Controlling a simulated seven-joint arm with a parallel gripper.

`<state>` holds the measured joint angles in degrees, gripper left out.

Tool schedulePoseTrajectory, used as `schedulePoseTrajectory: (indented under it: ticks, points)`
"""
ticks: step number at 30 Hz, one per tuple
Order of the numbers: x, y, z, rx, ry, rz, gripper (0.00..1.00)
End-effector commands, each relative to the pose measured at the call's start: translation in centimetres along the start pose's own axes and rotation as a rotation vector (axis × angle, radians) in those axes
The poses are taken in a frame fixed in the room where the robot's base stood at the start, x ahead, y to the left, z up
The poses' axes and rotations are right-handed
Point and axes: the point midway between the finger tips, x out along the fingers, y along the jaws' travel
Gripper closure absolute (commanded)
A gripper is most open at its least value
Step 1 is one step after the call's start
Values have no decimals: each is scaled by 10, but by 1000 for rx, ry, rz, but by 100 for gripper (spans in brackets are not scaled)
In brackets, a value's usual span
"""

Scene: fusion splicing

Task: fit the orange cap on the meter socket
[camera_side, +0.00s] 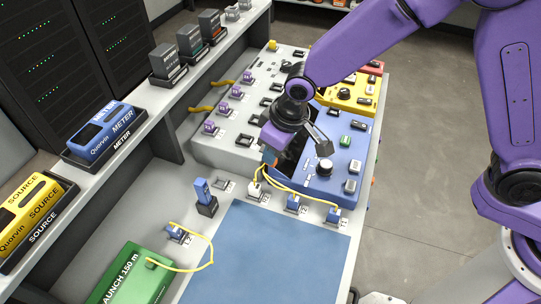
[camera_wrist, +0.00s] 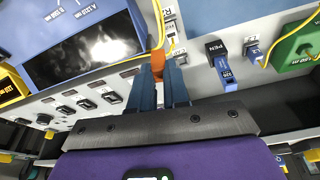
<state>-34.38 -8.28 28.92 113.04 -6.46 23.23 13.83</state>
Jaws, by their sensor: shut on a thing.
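My gripper (camera_wrist: 161,80) is shut on the orange cap (camera_wrist: 158,62), which sits between the two blue fingertips in the wrist view. In the side view my gripper (camera_side: 272,150) is low at the left front edge of the blue instrument (camera_side: 335,155), and a sliver of the orange cap (camera_side: 266,158) shows below the hand. The blue instrument, with its dark screen, also shows in the wrist view (camera_wrist: 45,62). I cannot make out the meter socket for certain; the hand covers that area in the side view. I cannot tell whether the cap touches anything beyond the fingers.
Yellow cables run close beside the cap to a white plug (camera_side: 253,190) and blue plugs (camera_side: 293,203). A blue pen-like tool (camera_side: 202,190) stands in a dark holder. The blue mat (camera_side: 265,255) is bare. A green launch box (camera_side: 130,277) and shelf units (camera_side: 98,130) are left.

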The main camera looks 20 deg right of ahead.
Motion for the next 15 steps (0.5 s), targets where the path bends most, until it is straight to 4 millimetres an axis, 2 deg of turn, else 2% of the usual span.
schedulePoseTrajectory:
  ticks: [8, 15]
  points:
    - [8, 110, -13, -41, -29, 6, 100]
    - [10, 212, -6, -97, -37, -11, 100]
